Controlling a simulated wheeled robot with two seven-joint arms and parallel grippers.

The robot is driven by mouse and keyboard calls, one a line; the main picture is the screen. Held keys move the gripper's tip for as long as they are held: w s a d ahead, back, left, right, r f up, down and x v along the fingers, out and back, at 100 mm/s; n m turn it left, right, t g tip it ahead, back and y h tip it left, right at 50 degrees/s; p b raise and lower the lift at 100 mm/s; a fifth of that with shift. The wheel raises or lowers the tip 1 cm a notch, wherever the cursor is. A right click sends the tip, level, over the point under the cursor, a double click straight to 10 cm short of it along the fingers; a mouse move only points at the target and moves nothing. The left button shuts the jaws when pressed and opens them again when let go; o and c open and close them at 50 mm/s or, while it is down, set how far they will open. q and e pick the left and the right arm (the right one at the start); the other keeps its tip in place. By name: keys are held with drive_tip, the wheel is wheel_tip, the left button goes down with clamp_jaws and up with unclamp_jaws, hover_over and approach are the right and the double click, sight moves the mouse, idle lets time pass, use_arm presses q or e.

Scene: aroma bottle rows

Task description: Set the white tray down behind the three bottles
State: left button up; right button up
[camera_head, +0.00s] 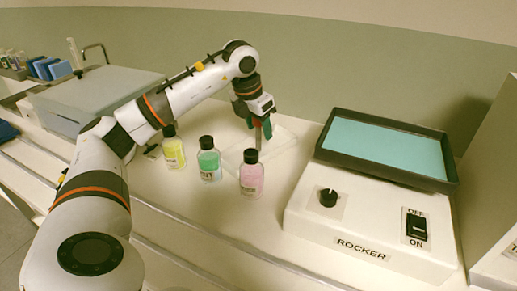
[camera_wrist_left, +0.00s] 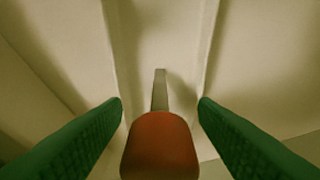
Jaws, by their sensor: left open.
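Three bottles with black caps stand in a slanted row: yellow (camera_head: 174,153), green (camera_head: 209,165) and pink (camera_head: 251,180). The white tray (camera_head: 286,143) lies behind the green and pink bottles, low on the pale bench and hard to tell from it. My left gripper (camera_head: 263,133) is over the tray, behind the pink bottle, fingers pointing down. In the left wrist view its green fingers (camera_wrist_left: 160,108) are apart, with pale ridged surfaces beyond. An orange-red piece with a grey strip (camera_wrist_left: 160,145) shows between them; I cannot tell what it is. My right gripper is not in view.
A rocker machine (camera_head: 365,215) with a teal-topped platform (camera_head: 385,147) stands right of the tray. A grey box (camera_head: 95,95) stands at the left, with blue items (camera_head: 47,68) behind it. Bare bench lies in front of the bottles.

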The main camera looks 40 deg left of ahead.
use_arm(q)
drive_tip(key=shift+x, duration=1.05)
drive_tip(key=shift+c, duration=0.2)
clamp_jaws()
